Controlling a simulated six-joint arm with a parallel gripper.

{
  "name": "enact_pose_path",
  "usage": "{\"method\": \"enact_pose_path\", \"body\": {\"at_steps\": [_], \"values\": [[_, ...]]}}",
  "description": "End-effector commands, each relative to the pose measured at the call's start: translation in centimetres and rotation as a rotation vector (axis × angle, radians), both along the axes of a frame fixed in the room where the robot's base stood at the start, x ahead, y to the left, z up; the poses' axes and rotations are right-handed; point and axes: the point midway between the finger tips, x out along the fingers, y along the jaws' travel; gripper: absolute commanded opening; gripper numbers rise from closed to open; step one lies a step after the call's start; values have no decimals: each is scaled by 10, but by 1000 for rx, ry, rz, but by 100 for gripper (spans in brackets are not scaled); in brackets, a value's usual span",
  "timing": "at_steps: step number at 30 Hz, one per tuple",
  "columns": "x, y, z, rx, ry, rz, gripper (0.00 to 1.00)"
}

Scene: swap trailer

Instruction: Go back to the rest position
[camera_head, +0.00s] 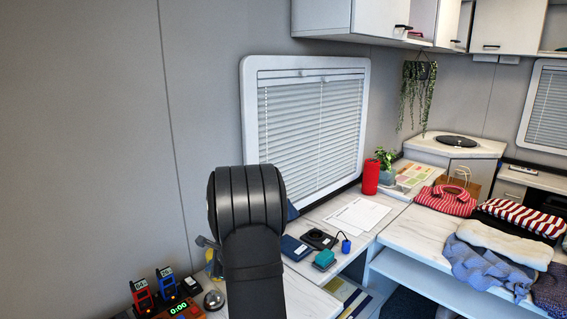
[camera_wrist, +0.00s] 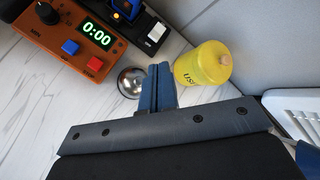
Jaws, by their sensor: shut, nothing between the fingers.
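My gripper (camera_wrist: 158,86) shows in the wrist view with its two blue fingers together and nothing between them. It is above the white marbled desk, between a shiny metal dome-like object (camera_wrist: 131,82) on its left and a yellow container (camera_wrist: 203,65) on its right. I cannot tell whether the fingers touch either one. In the head view my black arm stands upright in the middle and hides most of the gripper.
An orange timer box (camera_wrist: 75,38) reading 0:00 is at upper left in the wrist view. In the head view, a teal object (camera_head: 324,259), a dark blue box (camera_head: 294,247) and a red cylinder (camera_head: 370,177) stand right of my arm. Clothes (camera_head: 485,262) lie farther right.

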Motion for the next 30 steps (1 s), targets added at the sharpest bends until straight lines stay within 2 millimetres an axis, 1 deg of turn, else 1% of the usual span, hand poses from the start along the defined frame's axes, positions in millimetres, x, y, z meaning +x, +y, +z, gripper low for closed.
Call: {"method": "enact_pose_path", "body": {"at_steps": [1,5,6,7,8,9,11,15,20,30], "values": [[-1,0,-11,1,6,-1,0],[-1,0,-36,-1,6,-2,0],[0,0,-37,1,2,-2,0],[1,0,-25,0,-6,0,0],[1,0,-18,0,-6,0,0],[-1,0,-32,0,5,-2,0],[-1,-1,-46,0,7,-3,0],[1,0,-13,0,-6,0,0],[0,0,19,-1,-4,0,0],[-13,0,28,-212,-207,337,0]]}}
